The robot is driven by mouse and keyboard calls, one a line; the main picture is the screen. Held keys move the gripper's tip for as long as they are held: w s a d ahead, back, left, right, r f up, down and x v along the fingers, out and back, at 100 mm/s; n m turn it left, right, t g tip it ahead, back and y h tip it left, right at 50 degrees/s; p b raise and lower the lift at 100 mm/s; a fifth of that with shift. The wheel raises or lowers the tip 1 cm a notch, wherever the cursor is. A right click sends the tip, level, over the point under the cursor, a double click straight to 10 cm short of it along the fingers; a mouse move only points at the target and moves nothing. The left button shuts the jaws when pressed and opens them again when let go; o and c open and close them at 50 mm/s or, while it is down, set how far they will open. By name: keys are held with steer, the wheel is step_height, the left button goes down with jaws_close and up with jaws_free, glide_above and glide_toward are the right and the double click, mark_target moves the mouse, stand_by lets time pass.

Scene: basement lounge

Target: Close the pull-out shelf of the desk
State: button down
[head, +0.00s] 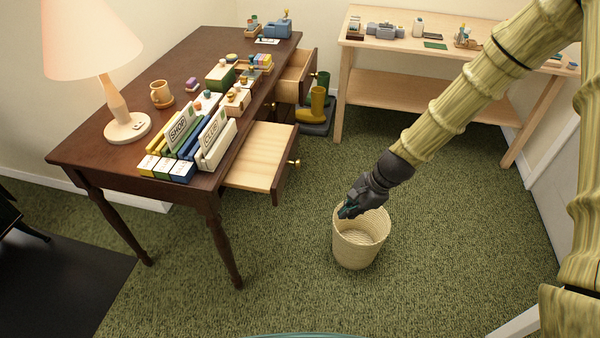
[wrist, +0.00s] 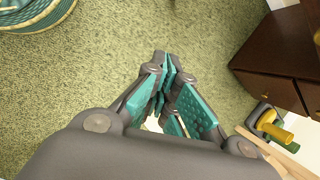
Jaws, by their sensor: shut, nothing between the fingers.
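The dark wooden desk (head: 130,60) stands at the left. Its pull-out shelf (head: 256,158), a flat pale board with a dark front and a brass knob (head: 294,163), sticks out toward the right from the near end. My gripper (head: 348,210) is to the right of the shelf and apart from it, over the wicker basket in the picture. In the wrist view my gripper (wrist: 163,82) points at the carpet, its teal-padded fingers together and empty. Part of the desk's dark wood (wrist: 285,60) shows there at the right; the pull-out shelf is not clearly visible.
An open drawer (head: 296,73) juts from the desk's far end. Boots (head: 317,104) stand on a dark tray beyond the shelf. The wicker basket (head: 358,250) is on the carpet. A pale workbench (head: 440,88) stands at the back. Carpet between shelf and basket is clear.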

steer(key=w+a+r+m+t+y+b, duration=0.1)
steer(key=w+a+r+m+y+b, duration=0.15)
steer(key=w+r, duration=0.35)
steer(key=w+a+r+m+y+b, duration=0.1)
steer(key=w+r+m+y+b, duration=0.15)
steer(key=w+r, duration=0.45)
steer(key=b, duration=0.3)
glide_toward(287, 166)
step_height(287, 166, down, 4)
steer(key=a, duration=0.3)
steer(key=shift+w+a+r+h, duration=0.1)
steer(key=shift+w+a+h, duration=0.05)
steer(key=shift+w+h, duration=0.3)
steer(key=shift+a+r, duration=0.1)
steer(key=shift+a, duration=0.05)
